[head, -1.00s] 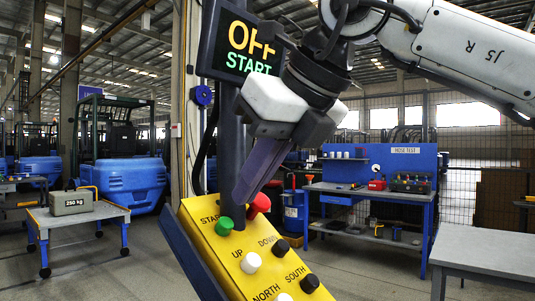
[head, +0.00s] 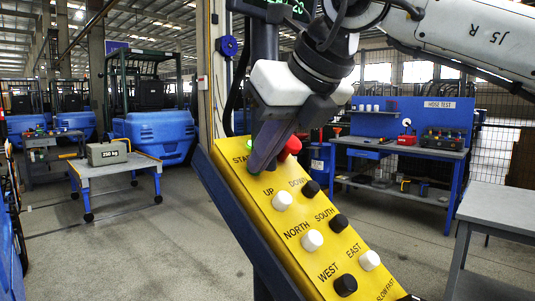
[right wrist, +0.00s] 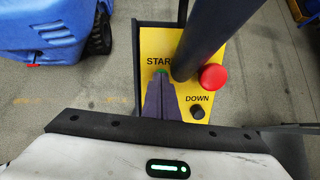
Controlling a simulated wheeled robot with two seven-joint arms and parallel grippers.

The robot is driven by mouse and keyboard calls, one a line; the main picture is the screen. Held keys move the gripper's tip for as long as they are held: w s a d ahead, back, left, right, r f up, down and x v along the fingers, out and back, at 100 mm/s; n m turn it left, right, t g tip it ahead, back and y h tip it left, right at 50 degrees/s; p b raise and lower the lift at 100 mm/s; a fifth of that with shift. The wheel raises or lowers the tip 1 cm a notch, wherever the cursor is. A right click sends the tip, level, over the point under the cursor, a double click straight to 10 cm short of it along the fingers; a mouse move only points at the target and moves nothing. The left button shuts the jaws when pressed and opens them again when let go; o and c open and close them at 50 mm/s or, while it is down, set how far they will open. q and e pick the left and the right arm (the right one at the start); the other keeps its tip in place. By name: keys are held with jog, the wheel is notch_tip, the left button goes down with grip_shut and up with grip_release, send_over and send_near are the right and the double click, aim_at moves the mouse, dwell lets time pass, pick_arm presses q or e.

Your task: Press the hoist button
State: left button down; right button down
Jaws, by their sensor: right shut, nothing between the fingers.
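The yellow button panel (head: 300,213) slants down to the right in the head view. The red button (head: 290,147) is just right of the fingers. The white UP button (head: 282,200) and black DOWN button (head: 311,188) lie below it. UP is hidden in the wrist view. My left gripper is out of view.
A dark post (right wrist: 203,40) rises beside the START button. White NORTH (head: 312,240) and black SOUTH (head: 340,220) buttons sit lower on the panel. A 250 kg weight (head: 107,153) stands on a cart at left. A grey table (head: 500,208) is at right.

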jog(key=shift+f, duration=0.15)
jog(key=shift+s+r+p, duration=0.1)
jog(key=shift+r+p, duration=0.15)
jog(key=shift+p, duration=0.05)
jog(key=v, duration=1.3)
jog(key=shift+s+d+r, duration=0.15)
jog(key=shift+r, duration=0.15)
dwell(0.4)
